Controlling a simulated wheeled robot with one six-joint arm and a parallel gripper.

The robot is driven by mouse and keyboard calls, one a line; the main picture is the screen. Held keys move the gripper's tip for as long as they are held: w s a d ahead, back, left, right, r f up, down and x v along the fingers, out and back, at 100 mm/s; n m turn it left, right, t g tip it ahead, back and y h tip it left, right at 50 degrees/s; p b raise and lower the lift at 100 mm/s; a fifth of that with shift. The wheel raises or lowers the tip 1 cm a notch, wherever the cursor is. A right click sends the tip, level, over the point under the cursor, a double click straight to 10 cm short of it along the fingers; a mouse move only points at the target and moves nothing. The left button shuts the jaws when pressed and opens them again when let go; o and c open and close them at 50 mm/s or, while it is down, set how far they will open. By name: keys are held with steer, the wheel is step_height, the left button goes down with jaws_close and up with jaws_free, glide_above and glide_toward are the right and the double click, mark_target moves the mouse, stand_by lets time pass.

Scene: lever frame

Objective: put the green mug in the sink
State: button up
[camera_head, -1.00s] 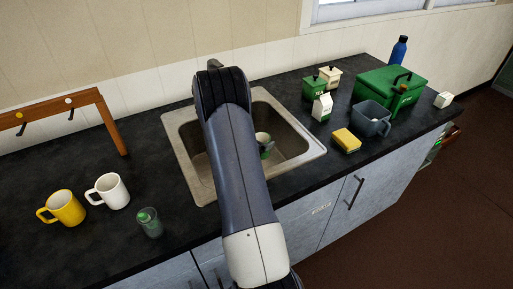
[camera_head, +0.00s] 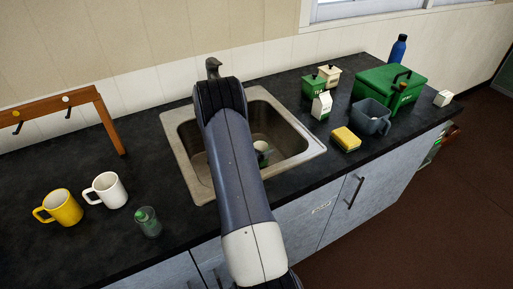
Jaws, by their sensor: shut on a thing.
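The green mug (camera_head: 264,155), pale inside, shows just right of my arm, within the outline of the sink basin. My arm covers its left part, and I cannot tell whether it touches the basin floor. The sink (camera_head: 300,155) is a metal basin set into the dark counter, and my arm crosses its front and middle. My gripper is hidden behind my own arm, so its fingers and its hold on the mug do not show.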

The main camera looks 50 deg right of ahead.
steer(key=o, duration=0.9)
steer(key=shift+r+p, duration=0.6)
steer(key=shift+r, duration=0.05)
steer(key=b+v, duration=0.1)
steer(key=v, duration=0.6)
steer(key=shift+a, duration=0.2)
steer(key=shift+r, duration=0.15)
